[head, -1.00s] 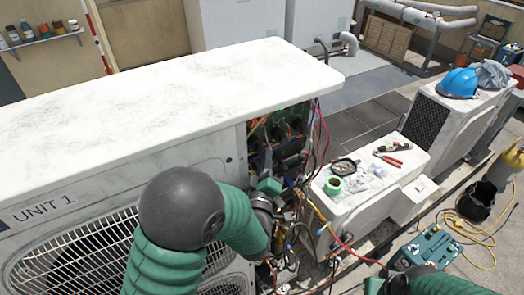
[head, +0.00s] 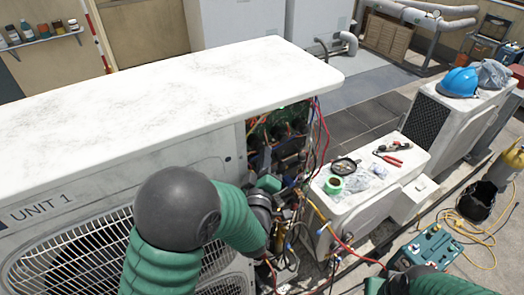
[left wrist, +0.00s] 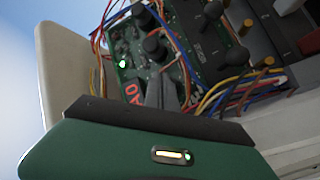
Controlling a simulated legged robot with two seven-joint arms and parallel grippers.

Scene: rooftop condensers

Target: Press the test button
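The open end of the UNIT 1 condenser (head: 130,120) shows a green circuit board with wires in the head view (head: 285,125). In the left wrist view the board (left wrist: 205,45) carries black round parts, a lit green light and a red display (left wrist: 133,92). I cannot tell which part is the test button. My left gripper (left wrist: 163,88) has its dark fingers together, pointing at the board's lower part; they hide what lies behind them. I cannot tell whether they touch it. In the head view its green body (head: 268,184) is at the opening. My right gripper (head: 374,285) is partly in view at the bottom edge; its fingers are hidden.
Loose coloured wires (head: 318,150) hang at the opening. A smaller white unit (head: 360,205) to the right bears green tape (head: 334,185) and red pliers (head: 391,160). A blue helmet (head: 459,82) lies on another unit. A teal toolbox (head: 428,250) and yellow hose lie on the ground.

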